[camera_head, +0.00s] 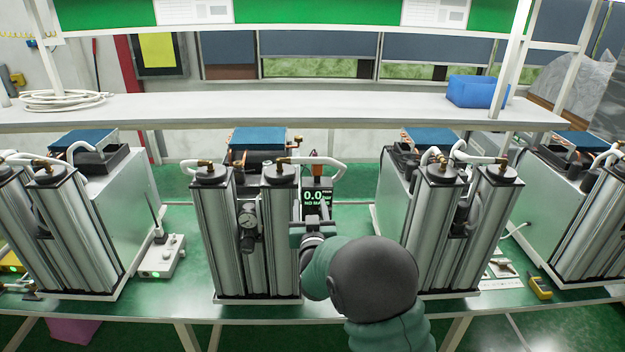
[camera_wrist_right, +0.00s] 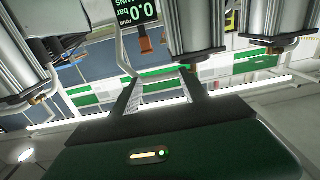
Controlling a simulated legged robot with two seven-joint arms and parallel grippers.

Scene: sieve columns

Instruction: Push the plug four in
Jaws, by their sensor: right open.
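My right gripper (camera_head: 312,212) is in front of the second column unit from the left, just below its small black display. In the right wrist view its two fingers (camera_wrist_right: 160,88) stand apart with nothing between them. The display (camera_head: 314,196) reads 0.0 and is partly covered by the gripper; it also shows upside down in the right wrist view (camera_wrist_right: 134,12). Beside it in that view is an orange-brown block (camera_wrist_right: 146,42), apart from the fingers. I cannot tell which part is plug four. My left gripper is not in view.
Twin silver columns (camera_head: 212,235) with a gauge (camera_head: 247,218) stand left of my gripper. Another column unit (camera_head: 440,230) stands to the right. A white shelf (camera_head: 250,108) runs behind, with a blue bin (camera_head: 475,92). A white box with an antenna (camera_head: 160,258) stands on the green bench.

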